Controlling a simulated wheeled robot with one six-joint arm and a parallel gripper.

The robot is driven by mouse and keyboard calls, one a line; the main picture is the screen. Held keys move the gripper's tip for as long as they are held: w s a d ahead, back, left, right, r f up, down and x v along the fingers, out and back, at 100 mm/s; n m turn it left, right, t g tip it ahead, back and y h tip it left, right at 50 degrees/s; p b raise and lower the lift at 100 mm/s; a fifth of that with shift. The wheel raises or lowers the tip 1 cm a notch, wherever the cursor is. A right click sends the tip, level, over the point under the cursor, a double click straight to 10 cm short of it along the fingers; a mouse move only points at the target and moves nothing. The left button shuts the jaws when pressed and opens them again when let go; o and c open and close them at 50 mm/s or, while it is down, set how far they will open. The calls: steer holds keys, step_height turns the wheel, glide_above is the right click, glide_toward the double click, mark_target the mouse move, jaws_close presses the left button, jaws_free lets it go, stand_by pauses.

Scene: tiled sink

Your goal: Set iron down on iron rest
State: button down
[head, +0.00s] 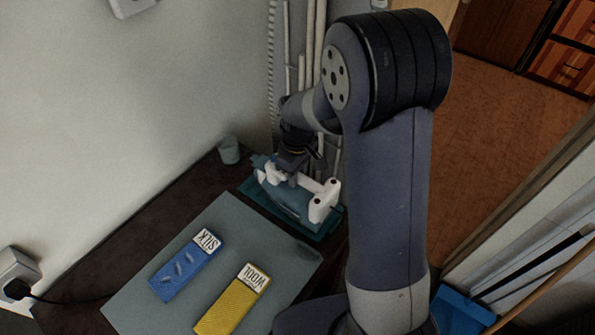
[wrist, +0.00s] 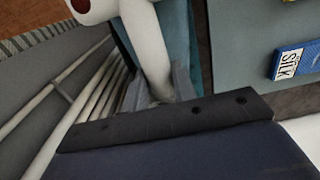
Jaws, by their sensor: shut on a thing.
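The iron (head: 285,200) has a teal body and a white handle, and it is over the teal iron rest (head: 332,226) at the far end of the counter. I cannot tell whether its base touches the rest. My gripper (head: 291,172) comes down from above and is shut on the iron's white handle. In the wrist view the white handle (wrist: 148,45) runs between the grey fingers of my gripper (wrist: 153,88). The teal rest (wrist: 178,35) shows partly beside it; the fingers, handle and iron hide much of it.
A grey-green mat (head: 150,270) carries a blue SILK piece (head: 183,270) and a yellow WOOL piece (head: 228,305). A small cup (head: 229,150) stands behind by the wall. White pipes (head: 309,45) rise close behind my gripper. A plugged wall socket (head: 18,270) is at left.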

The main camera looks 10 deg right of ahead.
steer(key=shift+f, duration=0.35)
stand_by(0.7)
steer(key=c, duration=1.1)
jaws_free()
steer(key=shift+f, duration=0.1)
step_height(320, 180, up, 11)
step_height(320, 180, down, 11)
steer(key=shift+f, duration=0.1)
steer(key=shift+r, duration=0.35)
